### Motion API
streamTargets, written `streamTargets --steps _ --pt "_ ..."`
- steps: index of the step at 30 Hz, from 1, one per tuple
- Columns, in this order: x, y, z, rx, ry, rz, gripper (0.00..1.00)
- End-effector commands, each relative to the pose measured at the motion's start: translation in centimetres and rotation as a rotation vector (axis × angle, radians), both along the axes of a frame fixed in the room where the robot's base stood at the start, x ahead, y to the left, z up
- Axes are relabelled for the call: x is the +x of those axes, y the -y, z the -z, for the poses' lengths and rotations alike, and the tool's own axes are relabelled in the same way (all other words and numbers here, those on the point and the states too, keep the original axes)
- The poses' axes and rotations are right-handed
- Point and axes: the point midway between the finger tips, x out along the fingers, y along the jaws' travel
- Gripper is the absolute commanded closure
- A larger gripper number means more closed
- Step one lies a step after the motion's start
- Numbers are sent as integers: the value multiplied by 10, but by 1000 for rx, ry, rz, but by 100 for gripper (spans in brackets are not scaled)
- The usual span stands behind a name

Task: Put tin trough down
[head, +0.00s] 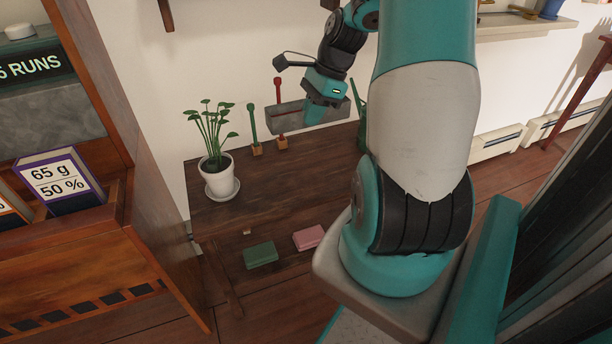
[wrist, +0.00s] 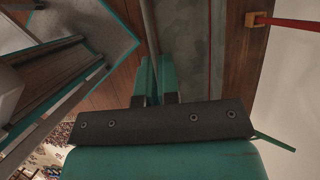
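The tin trough (head: 292,117) is a long grey, mottled box at the back of the dark wooden table (head: 240,215), close to the wall. My gripper (head: 318,112) points down at it, its teal fingers at the trough. In the wrist view the fingers (wrist: 157,78) stand on either side of the trough's thin wall, and the mottled grey inside (wrist: 190,45) shows beside them. The gripper looks shut on that wall. The trough's underside is hidden, and I cannot tell whether it touches the table.
A red post (head: 278,90) and a green post (head: 253,123) on wooden blocks stand near the trough. A potted plant (head: 219,178) stands at left. The table's middle is clear. A wooden cabinet (head: 150,200) flanks the left.

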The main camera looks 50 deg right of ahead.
Motion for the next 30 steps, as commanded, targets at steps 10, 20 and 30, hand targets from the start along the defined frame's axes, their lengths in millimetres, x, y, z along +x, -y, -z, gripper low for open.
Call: streamTargets --steps 10,20,30 --pt "-4 4 102 5 -5 8 100" --pt "-2 4 146 0 -3 3 100" --pt "-2 3 188 1 -3 1 100"
